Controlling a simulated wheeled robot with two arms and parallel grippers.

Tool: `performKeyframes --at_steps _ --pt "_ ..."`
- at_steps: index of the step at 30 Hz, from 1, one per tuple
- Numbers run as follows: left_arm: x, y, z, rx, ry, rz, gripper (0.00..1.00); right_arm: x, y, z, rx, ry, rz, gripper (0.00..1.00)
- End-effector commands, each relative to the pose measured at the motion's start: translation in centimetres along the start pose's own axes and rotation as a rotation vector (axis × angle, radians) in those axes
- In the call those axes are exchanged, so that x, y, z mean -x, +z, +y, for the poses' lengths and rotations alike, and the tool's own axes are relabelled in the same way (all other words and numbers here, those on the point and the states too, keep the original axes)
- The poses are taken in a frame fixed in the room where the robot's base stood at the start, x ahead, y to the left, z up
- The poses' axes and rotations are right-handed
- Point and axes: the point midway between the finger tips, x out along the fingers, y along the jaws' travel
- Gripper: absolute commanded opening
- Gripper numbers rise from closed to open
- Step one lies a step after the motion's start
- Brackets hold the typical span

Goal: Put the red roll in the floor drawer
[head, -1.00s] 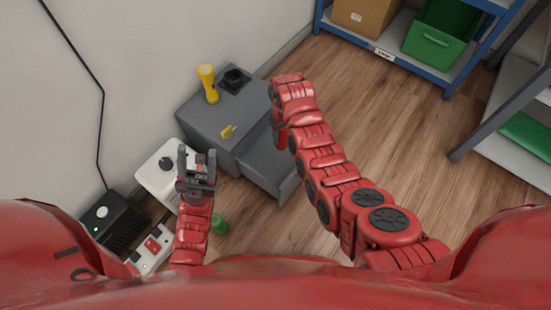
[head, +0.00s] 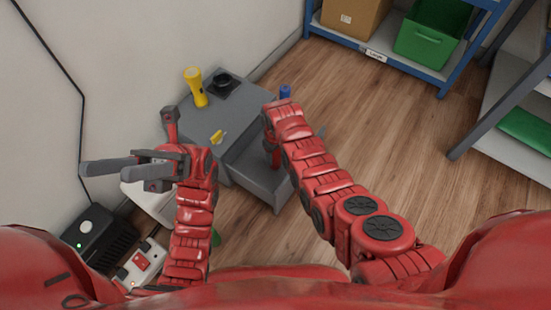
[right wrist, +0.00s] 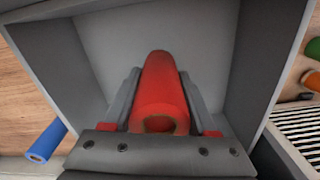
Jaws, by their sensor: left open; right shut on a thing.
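The red roll (right wrist: 160,85) lies between the fingers of my right gripper (right wrist: 158,76) in the right wrist view. The gripper is shut on it, inside the walls of the open grey floor drawer (right wrist: 250,60). I cannot tell whether the roll touches the drawer bottom. In the head view the drawer (head: 262,186) is pulled out of a grey cabinet (head: 190,125). There, my right arm hides the roll and most of the right gripper. My left gripper (head: 88,179) is open and empty, its fingers pointing left near the wall.
A blue roll (head: 285,92) is on the floor beyond my right arm. Floor on the right is clear.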

Motion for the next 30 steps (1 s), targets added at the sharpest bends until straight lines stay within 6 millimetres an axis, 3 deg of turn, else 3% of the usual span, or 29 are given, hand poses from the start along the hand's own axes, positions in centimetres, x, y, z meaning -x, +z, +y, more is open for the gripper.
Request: performKeyframes --at_steps 6,23,24,28,30 --pt "-2.7 -2.1 -1.4 0.023 -0.101 0.188 0.50 -1.3 0.0 0.0 0.000 -0.001 -0.002 0.00" --pt "-3.4 -2.8 -1.9 0.031 -0.129 0.239 0.50 -1.6 0.0 0.0 0.000 -0.001 -0.001 0.00" --pt "-3.4 -2.8 -1.9 0.031 -0.128 0.237 0.50 -1.6 0.0 0.0 0.000 -0.001 -0.001 0.65" --pt "-3.4 -2.7 -1.9 0.031 -0.128 0.235 0.50 -1.6 0.0 0.0 0.000 -0.001 -0.001 0.88" --pt "-3.4 -2.7 -1.9 0.031 -0.128 0.235 0.50 -1.6 0.0 0.0 0.000 -0.001 -0.002 0.88"
